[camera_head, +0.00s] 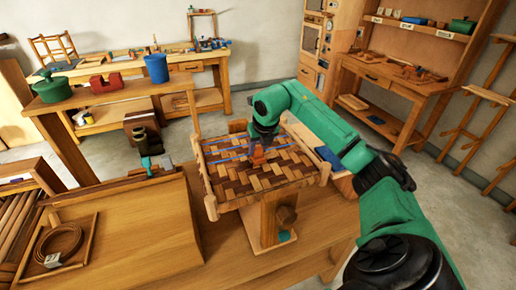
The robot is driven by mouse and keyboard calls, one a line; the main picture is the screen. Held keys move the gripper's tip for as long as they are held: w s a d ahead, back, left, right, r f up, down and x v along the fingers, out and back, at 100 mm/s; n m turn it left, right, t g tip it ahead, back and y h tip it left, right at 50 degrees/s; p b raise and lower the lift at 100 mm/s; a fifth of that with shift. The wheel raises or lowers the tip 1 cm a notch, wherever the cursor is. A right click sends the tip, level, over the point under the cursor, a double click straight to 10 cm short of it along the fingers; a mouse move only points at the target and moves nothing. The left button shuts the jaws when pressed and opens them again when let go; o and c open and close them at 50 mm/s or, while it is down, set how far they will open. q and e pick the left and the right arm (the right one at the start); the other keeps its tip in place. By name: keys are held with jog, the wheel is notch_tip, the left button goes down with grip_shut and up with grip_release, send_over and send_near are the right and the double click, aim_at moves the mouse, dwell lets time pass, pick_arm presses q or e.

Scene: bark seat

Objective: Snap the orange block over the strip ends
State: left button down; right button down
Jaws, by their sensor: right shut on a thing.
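A woven bark seat (265,181) in brown and tan strips fills a light wooden frame (213,210) on a wooden stand. Blue strips (229,152) lie across its far part. My right gripper (257,147) reaches in from the right on a green arm and points down over the far middle of the seat. It is shut on a small orange block (257,158) at the blue strips. I cannot tell whether the block touches the strips, and the strip ends are hard to make out. My left gripper is out of view.
A slanted wooden board (170,225) and a tray with a coiled strip (62,243) lie to the left. The table front is clear.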

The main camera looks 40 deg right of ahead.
aim_at(258, 147)
jog(key=shift+f, duration=0.2)
dwell(0.3)
jog(key=shift+c, duration=2.1)
grip_release()
jog(key=shift+o, duration=0.3)
jog(key=o, duration=0.4)
jog(key=shift+c, duration=0.2)
notch_tip(258, 147, up, 7)
jog(key=p, duration=0.6)
